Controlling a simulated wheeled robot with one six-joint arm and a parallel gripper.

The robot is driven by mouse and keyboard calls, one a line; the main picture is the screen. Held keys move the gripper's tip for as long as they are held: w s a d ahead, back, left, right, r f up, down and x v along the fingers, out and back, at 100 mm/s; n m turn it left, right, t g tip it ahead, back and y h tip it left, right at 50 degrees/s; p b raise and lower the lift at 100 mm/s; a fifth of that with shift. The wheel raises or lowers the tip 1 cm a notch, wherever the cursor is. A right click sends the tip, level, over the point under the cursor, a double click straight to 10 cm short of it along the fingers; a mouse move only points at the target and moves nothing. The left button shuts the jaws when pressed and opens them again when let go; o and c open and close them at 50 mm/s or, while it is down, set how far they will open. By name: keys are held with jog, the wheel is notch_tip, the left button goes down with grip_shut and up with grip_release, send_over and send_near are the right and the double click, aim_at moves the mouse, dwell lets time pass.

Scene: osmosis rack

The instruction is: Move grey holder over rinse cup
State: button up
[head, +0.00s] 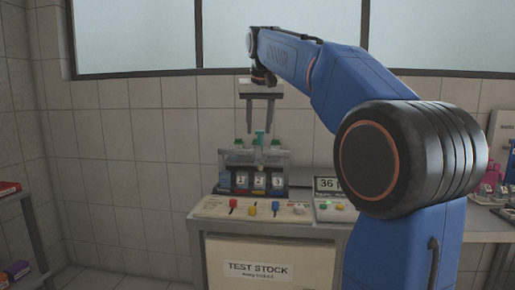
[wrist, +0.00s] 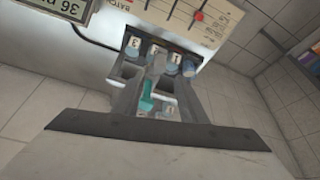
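My gripper (head: 261,125) points straight down above the rack, with its two fingers apart and nothing between them in the head view. A teal upright handle (head: 260,137) stands just below the fingertips. In the wrist view the teal handle (wrist: 147,96) shows between the fingers, with a grey piece (wrist: 157,63) at its far end; this may be the grey holder. Below it, the rack (head: 225,178) holds small cups with number labels, such as cup 2 (head: 259,182). I cannot tell which cup is the rinse cup.
A control panel (head: 215,208) with coloured knobs lies in front of the rack. A display reading 36 (head: 327,184) stands to its right. Green-topped pieces (head: 239,143) stand on the rack's left. Pink bottles (head: 491,175) stand far right. The air above the rack is clear.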

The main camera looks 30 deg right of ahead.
aim_at(258, 146)
jog(key=x, duration=0.8)
jog(key=shift+w+f, duration=0.15)
jog(key=shift+f, duration=0.2)
